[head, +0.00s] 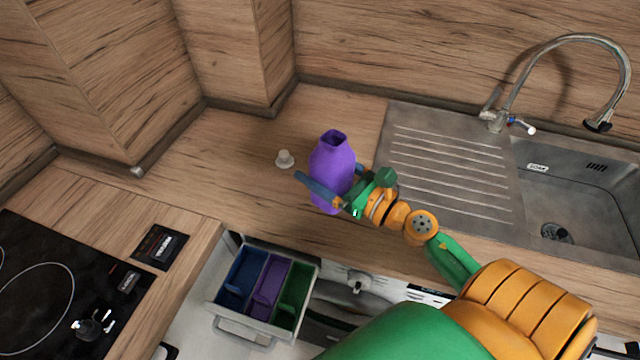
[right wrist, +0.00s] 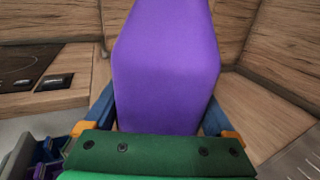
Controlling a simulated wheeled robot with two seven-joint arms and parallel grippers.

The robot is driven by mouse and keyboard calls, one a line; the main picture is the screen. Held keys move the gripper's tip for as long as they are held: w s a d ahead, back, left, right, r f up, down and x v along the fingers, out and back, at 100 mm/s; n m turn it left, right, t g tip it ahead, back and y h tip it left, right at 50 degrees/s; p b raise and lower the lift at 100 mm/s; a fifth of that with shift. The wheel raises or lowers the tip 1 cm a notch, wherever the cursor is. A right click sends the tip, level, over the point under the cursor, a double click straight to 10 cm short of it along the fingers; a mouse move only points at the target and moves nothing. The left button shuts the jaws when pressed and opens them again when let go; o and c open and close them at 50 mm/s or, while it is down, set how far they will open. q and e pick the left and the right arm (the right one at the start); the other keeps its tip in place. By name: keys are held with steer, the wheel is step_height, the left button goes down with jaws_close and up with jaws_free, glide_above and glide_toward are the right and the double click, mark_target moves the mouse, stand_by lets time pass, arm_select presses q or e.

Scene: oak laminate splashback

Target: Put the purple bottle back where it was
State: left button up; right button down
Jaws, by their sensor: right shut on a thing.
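The purple bottle (head: 332,165) is upright over the wooden counter, left of the sink's drainboard, with its open neck facing up. My right gripper (head: 323,188) is shut on it, one blue finger on each side. In the right wrist view the bottle (right wrist: 165,65) fills the middle between the two fingers (right wrist: 160,118). I cannot tell whether its base touches the counter. An open drawer (head: 262,290) below the counter has a blue, a purple and a green compartment. My left gripper is not in view.
The steel sink (head: 575,190) and tap (head: 560,45) are at the right. A black hob (head: 50,285) is at the lower left. The counter behind the bottle is clear.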

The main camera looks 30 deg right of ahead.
steer(key=shift+w+d+f+b, duration=0.15)
steer(key=shift+w+f, duration=0.2)
steer(key=shift+f, duration=0.2)
steer(key=shift+w+d+f+b, duration=0.15)
steer(key=shift+w+f, duration=0.15)
steer(key=shift+f, duration=0.25)
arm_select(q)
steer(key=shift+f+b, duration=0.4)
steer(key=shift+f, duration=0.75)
arm_select(e)
steer(key=shift+w+d+f, duration=0.1)
steer(key=shift+w+f, duration=0.1)
steer(key=shift+f, duration=1.45)
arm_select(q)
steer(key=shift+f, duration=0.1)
arm_select(e)
jaws_free()
steer(key=shift+s+f, duration=0.1)
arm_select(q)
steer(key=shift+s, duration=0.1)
arm_select(e)
steer(key=shift+s, duration=0.1)
